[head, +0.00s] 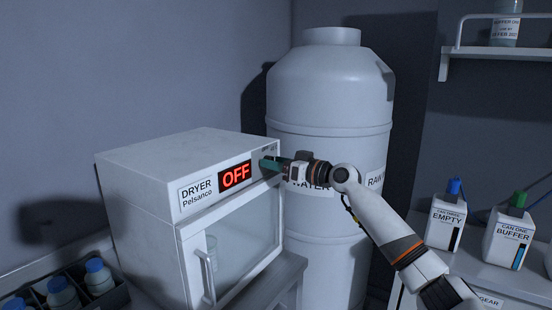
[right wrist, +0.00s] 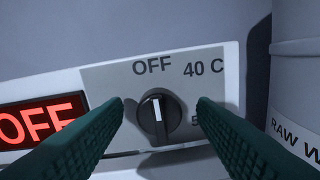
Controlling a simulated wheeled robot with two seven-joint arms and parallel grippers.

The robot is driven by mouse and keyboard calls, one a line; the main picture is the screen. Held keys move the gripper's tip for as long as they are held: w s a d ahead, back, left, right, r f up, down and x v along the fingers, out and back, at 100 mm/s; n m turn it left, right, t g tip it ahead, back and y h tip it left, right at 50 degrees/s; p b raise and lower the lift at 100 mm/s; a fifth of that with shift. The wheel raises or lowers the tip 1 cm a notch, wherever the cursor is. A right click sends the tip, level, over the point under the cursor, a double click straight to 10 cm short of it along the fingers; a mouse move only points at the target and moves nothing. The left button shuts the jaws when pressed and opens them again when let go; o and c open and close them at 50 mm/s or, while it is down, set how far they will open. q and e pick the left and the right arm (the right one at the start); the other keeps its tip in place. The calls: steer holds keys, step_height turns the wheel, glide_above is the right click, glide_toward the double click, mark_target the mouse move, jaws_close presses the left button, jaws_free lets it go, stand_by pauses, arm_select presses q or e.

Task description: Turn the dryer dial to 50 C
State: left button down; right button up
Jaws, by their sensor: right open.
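The dryer (head: 160,165) is a white box with a glass door, and its red display (head: 235,175) reads OFF. In the right wrist view the black dial (right wrist: 160,115) sits on a grey plate (right wrist: 110,70), its white mark pointing up towards the OFF label. A 40 C label is at its upper right; a label starting with 5 is partly hidden by a finger. My right gripper (right wrist: 161,105) is open, its green fingers on either side of the dial with gaps visible. In the head view the right gripper (head: 268,164) covers the dial. My left gripper is not in view.
A large white water tank (head: 330,90) stands just behind and right of the dryer. Two white cans, marked EMPTY (head: 446,222) and BUFFER (head: 508,238), stand at the right. Blue-capped bottles (head: 98,275) sit in a dark rack at the lower left.

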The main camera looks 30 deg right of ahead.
steer(key=shift+w+a, duration=0.1)
steer(key=shift+w, duration=0.05)
steer(key=c, duration=1)
